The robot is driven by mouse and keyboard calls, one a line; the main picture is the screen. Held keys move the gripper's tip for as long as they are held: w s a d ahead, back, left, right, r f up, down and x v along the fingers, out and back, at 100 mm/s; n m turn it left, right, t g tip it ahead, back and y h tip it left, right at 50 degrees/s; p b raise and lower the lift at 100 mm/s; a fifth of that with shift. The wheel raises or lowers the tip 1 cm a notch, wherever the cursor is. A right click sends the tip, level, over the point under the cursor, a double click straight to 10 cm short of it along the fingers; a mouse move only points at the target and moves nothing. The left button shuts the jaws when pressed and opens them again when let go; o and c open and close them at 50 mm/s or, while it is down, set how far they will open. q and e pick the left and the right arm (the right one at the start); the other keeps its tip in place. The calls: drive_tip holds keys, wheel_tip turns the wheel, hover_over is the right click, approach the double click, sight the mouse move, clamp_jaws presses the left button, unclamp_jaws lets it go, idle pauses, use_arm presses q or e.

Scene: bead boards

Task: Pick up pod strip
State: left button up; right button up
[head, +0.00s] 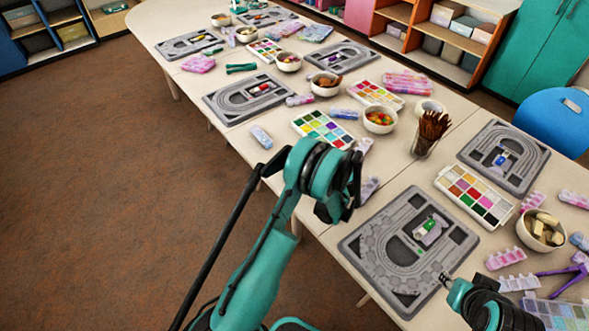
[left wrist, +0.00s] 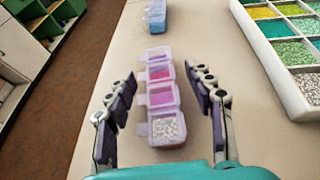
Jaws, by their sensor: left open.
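In the left wrist view a translucent pink-lilac pod strip (left wrist: 162,97) lies lengthwise on the table. Its pods hold silvery-white, pink and red beads. My left gripper (left wrist: 163,95) is open, with one finger on each side of the strip and a visible gap on both sides. In the head view my left arm bends over the table's near edge and its fingertips are hidden, so I cannot tell which strip there is the same one. My right gripper (head: 447,279) is at the lower right, by the near grey board (head: 402,300); its finger opening is unclear.
A bluish pod strip (left wrist: 155,17) lies farther ahead. A white bead tray (left wrist: 258,52) is right of the left gripper. The table edge and brown floor (left wrist: 82,65) are to its left. A cup of brown sticks (head: 428,135) and bowls stand on the table.

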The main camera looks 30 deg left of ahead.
use_arm(q)
drive_tip(key=b+x, duration=0.1)
drive_tip(key=x, duration=0.2)
drive_tip(key=shift+a+f, duration=0.25)
drive_tip(key=shift+r, duration=0.15)
drive_tip(key=c, duration=1)
drive_tip(key=shift+r, duration=0.1)
drive_tip(key=shift+c, duration=0.3)
wheel_tip(320, 180, up, 5)
drive_tip(key=shift+f+p, duration=0.2)
drive_tip(key=shift+p, duration=1.05)
drive_tip(key=s+a+r+p, duration=0.25)
drive_tip(key=s+r, duration=0.35)
drive_tip(key=s, duration=0.5)
wheel_tip(320, 180, up, 8)
drive_tip(key=p, duration=0.5)
drive_tip(key=shift+s+d, duration=0.2)
drive_tip(key=shift+d, duration=0.25)
